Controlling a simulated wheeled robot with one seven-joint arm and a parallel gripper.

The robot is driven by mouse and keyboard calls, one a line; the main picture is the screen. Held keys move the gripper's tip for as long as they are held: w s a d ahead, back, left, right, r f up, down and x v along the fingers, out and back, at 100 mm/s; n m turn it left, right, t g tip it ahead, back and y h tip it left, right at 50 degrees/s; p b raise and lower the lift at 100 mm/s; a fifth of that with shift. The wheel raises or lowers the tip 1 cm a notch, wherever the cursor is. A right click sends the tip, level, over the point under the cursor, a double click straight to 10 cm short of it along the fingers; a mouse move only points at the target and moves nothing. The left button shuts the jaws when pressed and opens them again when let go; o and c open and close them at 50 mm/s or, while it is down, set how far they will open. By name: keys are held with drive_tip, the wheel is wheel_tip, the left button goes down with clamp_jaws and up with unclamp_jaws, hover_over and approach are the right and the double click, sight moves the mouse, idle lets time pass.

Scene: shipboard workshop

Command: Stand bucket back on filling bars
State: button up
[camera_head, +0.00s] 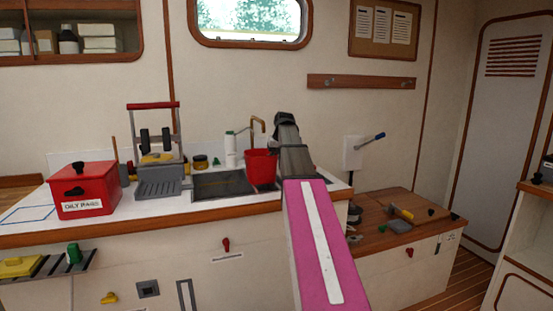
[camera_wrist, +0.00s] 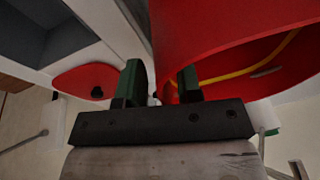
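The red bucket (camera_head: 261,166) stands roughly upright at the right end of the dark sink (camera_head: 215,184), under the brass tap. The filling bars cannot be made out. In the head view my gripper (camera_head: 284,118) is at the far end of my magenta arm, above and right of the bucket; its fingers are not clear there. In the wrist view the bucket (camera_wrist: 225,25) fills the upper right, with a yellow line inside it. My gripper's green fingers (camera_wrist: 160,82) are apart, astride the bucket's rim. A narrow gap shows beside the left finger; contact on the right is unclear.
A red oily-rags box (camera_head: 84,190) and a grey rack (camera_head: 159,175) stand on the counter left of the sink. A brass tap (camera_head: 257,124) and a white bottle (camera_head: 230,150) are close behind the bucket. A lower wooden bench (camera_head: 385,208) holds loose tools.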

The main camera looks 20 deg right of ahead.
drive_tip(key=a+v, duration=0.1)
drive_tip(key=v, duration=0.9)
drive_tip(key=shift+w+d+r, duration=0.2)
drive_tip(key=shift+d+r, duration=0.1)
drive_tip(key=shift+r, duration=0.2)
